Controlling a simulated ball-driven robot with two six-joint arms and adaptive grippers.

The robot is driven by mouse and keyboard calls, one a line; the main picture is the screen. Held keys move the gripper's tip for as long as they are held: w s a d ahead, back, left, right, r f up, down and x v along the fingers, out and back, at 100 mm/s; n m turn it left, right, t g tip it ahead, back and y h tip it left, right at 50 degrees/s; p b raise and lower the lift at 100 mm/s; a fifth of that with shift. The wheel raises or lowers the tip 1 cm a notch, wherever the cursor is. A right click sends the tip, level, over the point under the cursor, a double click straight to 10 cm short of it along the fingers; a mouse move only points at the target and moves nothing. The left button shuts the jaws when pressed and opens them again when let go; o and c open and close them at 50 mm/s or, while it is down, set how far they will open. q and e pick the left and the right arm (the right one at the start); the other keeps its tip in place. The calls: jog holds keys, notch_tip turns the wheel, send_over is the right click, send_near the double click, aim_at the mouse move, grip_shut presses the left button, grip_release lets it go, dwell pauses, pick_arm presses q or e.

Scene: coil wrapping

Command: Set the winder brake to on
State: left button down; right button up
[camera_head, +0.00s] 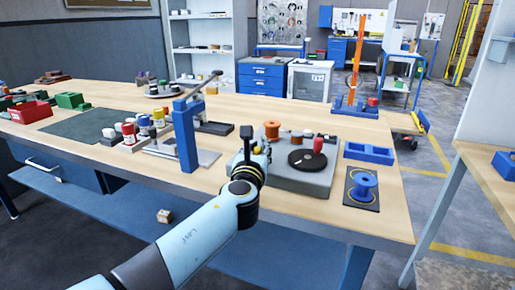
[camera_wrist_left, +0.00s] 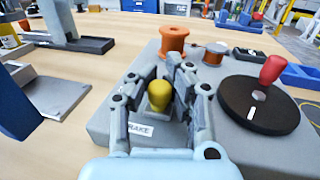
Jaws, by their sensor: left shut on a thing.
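The winder (camera_head: 312,178) is a grey box on the workbench, with a black disc (camera_wrist_left: 258,103) and a red crank knob (camera_wrist_left: 272,69) on its right side. The brake has a yellow knob (camera_wrist_left: 159,95) beside a label that ends in "RAKE" on the winder's near left part. My left gripper (camera_wrist_left: 162,92) is over this part, with its fingers closed around the yellow knob. In the head view my left gripper (camera_head: 248,150) covers the brake, so the knob is hidden there. I cannot read the brake's setting. My right gripper is not in view.
An orange spool (camera_wrist_left: 174,40) and a smaller copper coil (camera_wrist_left: 215,53) stand on the winder behind the knob. A blue press (camera_head: 186,135) stands to the left. A blue spool (camera_head: 363,186) on a dark mat and a blue tray (camera_head: 369,153) lie to the right.

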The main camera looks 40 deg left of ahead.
pick_arm(q)
jog(key=shift+f, duration=0.2)
jog(key=a, duration=0.1)
jog(key=s+a, duration=0.1)
jog(key=a, duration=0.1)
jog(key=shift+a, duration=0.2)
jog(key=shift+d+f, duration=0.1)
jog(key=c, duration=1.7)
grip_release()
jog(key=o, duration=0.6)
jog(key=shift+s+r, duration=0.2)
jog(key=shift+s, duration=0.05)
jog(key=shift+w, duration=0.15)
